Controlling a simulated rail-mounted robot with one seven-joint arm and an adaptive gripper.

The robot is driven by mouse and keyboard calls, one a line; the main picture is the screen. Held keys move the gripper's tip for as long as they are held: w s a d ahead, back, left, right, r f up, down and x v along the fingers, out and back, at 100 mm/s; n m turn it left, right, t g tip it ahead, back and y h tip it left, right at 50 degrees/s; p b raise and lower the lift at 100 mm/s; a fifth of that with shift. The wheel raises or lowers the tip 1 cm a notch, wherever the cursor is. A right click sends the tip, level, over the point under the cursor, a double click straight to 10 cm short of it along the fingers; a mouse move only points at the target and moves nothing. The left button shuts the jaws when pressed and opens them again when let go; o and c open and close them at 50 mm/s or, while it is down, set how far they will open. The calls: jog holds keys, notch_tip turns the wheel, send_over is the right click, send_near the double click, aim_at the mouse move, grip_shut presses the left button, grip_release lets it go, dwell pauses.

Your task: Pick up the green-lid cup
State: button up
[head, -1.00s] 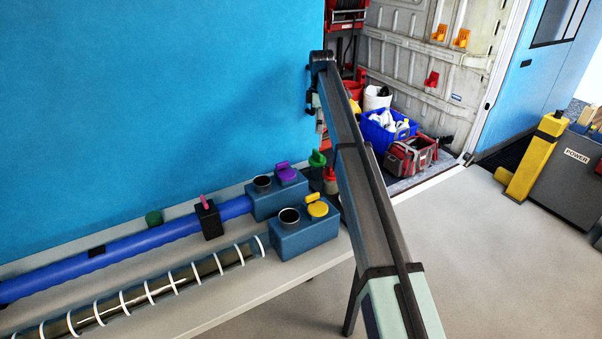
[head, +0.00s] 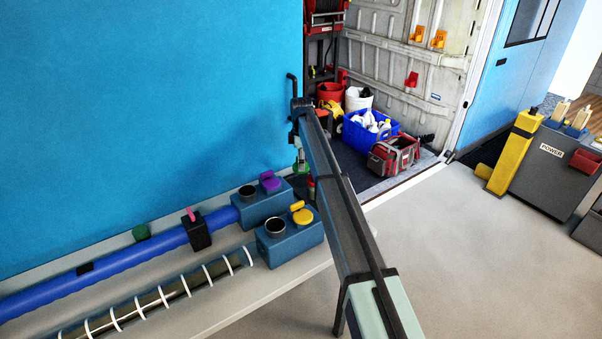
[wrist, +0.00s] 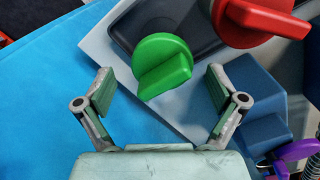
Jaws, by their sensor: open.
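The green-lid cup shows in the wrist view as a round green lid (wrist: 163,66) with a raised grip bar; its body is hidden under the lid. In the head view a bit of the green lid (head: 301,167) shows beside my arm, mostly covered. My gripper (wrist: 159,74) is open and empty. In the wrist picture its two fingers stand left and right of the green lid, with a gap on both sides. The height between fingers and lid is hard to tell.
A red lid (wrist: 262,20) sits close beside the green one. A blue box (head: 290,236) with a yellow lid and another with a purple lid (head: 270,180) stand nearby on the bench. Duct tubes run left along the bench (head: 220,310). The blue wall (head: 150,100) is behind.

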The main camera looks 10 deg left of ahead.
jog(key=shift+s+f+p, duration=0.15)
jog(key=shift+f+p, duration=0.9)
jog(key=shift+f, duration=1.5)
jog(key=c, duration=1.2)
